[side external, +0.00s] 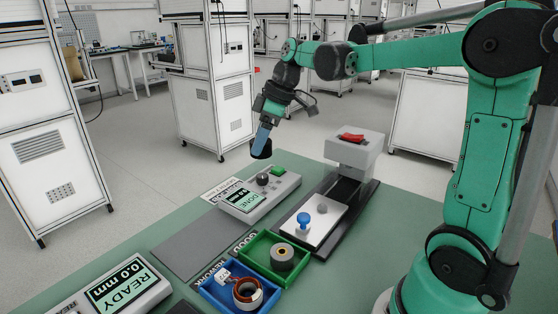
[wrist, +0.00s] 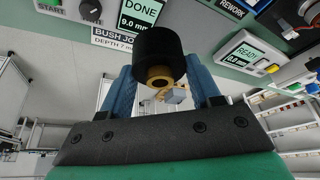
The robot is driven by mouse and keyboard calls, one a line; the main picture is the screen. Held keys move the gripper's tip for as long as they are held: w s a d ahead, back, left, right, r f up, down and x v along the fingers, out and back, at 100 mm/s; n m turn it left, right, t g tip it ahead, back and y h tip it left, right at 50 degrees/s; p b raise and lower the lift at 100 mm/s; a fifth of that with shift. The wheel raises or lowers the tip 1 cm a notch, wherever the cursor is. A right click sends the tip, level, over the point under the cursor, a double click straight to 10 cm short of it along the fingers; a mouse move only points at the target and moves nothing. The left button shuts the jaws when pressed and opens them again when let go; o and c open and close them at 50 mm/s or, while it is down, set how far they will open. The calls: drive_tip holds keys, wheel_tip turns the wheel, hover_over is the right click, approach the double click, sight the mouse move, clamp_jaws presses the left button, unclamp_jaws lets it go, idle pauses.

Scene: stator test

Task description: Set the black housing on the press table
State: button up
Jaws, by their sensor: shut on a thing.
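My gripper (side external: 263,140) has blue fingers and is shut on the black housing (side external: 261,150), holding it in the air above the back end of the grey DONE console. In the wrist view, the black housing (wrist: 157,48) sits between the fingertips, with a brass-coloured ring (wrist: 160,76) at its near end. The press (side external: 354,152) has a grey head with a red part on top and a black base. A white plate (side external: 326,216), apparently the press table, lies in front of it, with a blue-knobbed peg (side external: 303,220) and a small grey piece on it. The housing is apart from the plate.
The console (side external: 262,192) reads DONE 9.0 mm and has a black knob and green button. The green GOOD tray (side external: 262,241) holds a grey ring; the blue REWORK tray (side external: 215,294) holds a copper-wound part. Another console (side external: 112,287) reads READY 0.0 mm. A grey mat (side external: 195,245) is bare.

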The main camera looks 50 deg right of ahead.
drive_tip(key=s+d+f+m, duration=0.2)
drive_tip(key=s, duration=0.1)
drive_tip(key=s+d+f+m+h, duration=0.1)
drive_tip(key=s+d+f+m, duration=0.1)
drive_tip(key=s+d, duration=0.1)
drive_tip(key=s+d+f+m+t+h, duration=0.1)
drive_tip(key=s+d+f, duration=0.1)
drive_tip(key=s+d, duration=0.1)
drive_tip(key=shift+s+f+m, duration=0.3)
drive_tip(key=shift+s+m, duration=0.1)
drive_tip(key=shift+s, duration=0.3)
drive_tip(key=shift+f, duration=2.3)
drive_tip(key=shift+f, duration=0.1)
drive_tip(key=shift+f, duration=0.9)
drive_tip(key=shift+f, duration=0.35)
drive_tip(key=o, duration=1.4)
